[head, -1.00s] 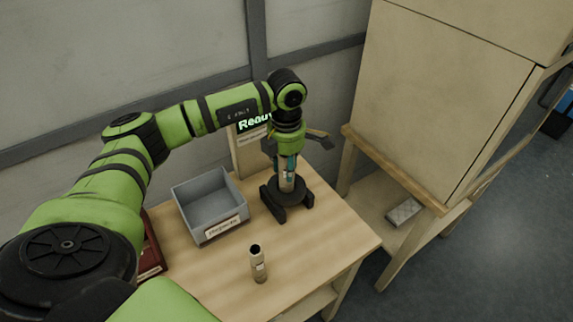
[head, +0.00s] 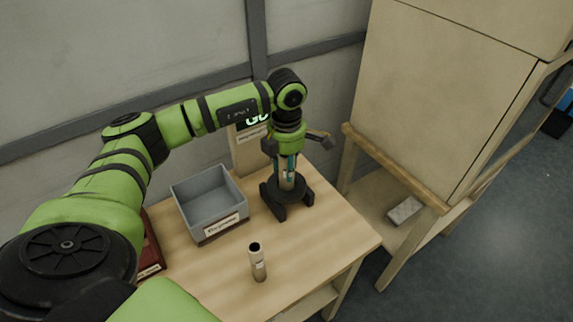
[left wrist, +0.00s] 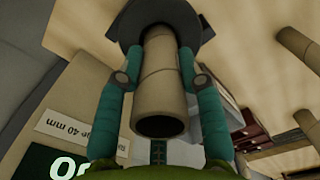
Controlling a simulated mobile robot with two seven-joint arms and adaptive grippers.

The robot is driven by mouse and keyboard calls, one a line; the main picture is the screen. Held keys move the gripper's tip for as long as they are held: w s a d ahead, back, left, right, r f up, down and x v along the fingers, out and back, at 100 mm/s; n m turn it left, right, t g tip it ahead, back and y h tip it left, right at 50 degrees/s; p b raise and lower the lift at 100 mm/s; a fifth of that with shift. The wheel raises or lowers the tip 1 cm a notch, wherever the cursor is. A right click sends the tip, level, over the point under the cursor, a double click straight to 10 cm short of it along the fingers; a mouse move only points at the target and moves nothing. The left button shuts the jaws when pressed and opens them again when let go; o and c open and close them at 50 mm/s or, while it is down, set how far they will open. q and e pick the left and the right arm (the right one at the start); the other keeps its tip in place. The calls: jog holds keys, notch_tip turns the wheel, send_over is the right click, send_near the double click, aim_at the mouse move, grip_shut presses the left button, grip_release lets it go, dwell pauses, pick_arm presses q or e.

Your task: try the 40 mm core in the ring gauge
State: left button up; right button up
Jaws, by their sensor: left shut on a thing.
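My left gripper (head: 286,172), with teal fingers, points down over the black ring gauge (head: 276,207) near the back of the table. It is shut on a tan tubular core (head: 286,184). In the left wrist view the core (left wrist: 161,85) sits between both fingers (left wrist: 158,78), its near end open towards the camera. Its far end reaches the dark ring of the gauge (left wrist: 128,22) and appears to be inside it. How deep it sits is hidden. A display (head: 257,118) behind the gripper shows green letters that look like "GO", partly covered. A label (left wrist: 65,127) reads "40 mm". My right gripper is not in view.
Another core (head: 258,264) stands upright near the table's front. A grey bin (head: 181,213) with a label is left of the gauge. A dark red box (head: 151,252) lies at the left edge. A wooden cabinet (head: 450,90) stands to the right.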

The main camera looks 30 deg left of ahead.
pick_arm(q)
jog(key=shift+f+b, duration=0.4)
jog(key=shift+b, duration=0.05)
dwell(1.8)
jog(key=o, duration=1.2)
notch_tip(320, 180, up, 12)
jog(key=shift+r, duration=0.1)
jog(key=shift+s, duration=0.1)
